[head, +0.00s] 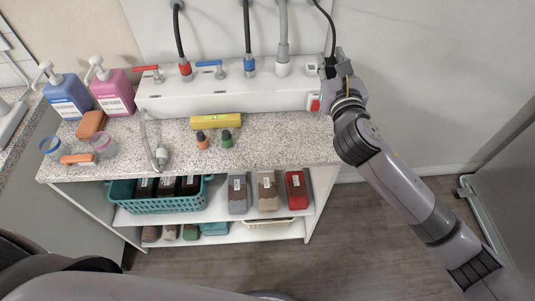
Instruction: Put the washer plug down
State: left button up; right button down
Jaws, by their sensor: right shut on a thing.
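My right gripper (329,68) is at the right end of the white service box (225,95), above the back right corner of the counter. It is shut on the washer plug, which is small and mostly hidden by the fingers. A black cord (329,22) runs down from the top of the picture to the gripper. A socket (311,69) shows on the box just left of the gripper. I cannot tell whether the plug touches the box. My left gripper is not in view.
The speckled counter (275,145) is bare on its right half. A yellow level (216,121) and two small bottles (227,139) stand mid-counter. A grey hose end (161,154) lies left of them. Blue (68,97) and pink (113,95) pump bottles stand at left.

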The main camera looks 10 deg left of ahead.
jog(key=shift+s+a+f, duration=0.1)
jog(key=shift+s+f, duration=0.2)
jog(key=shift+s, duration=0.05)
notch_tip(320, 180, down, 19)
jog(key=b, duration=0.5)
jog(key=shift+w+a, duration=0.1)
jog(key=shift+f, duration=0.3)
jog(key=shift+f, duration=0.2)
jog(key=c, duration=1.4)
grip_release()
jog(key=shift+o, duration=0.2)
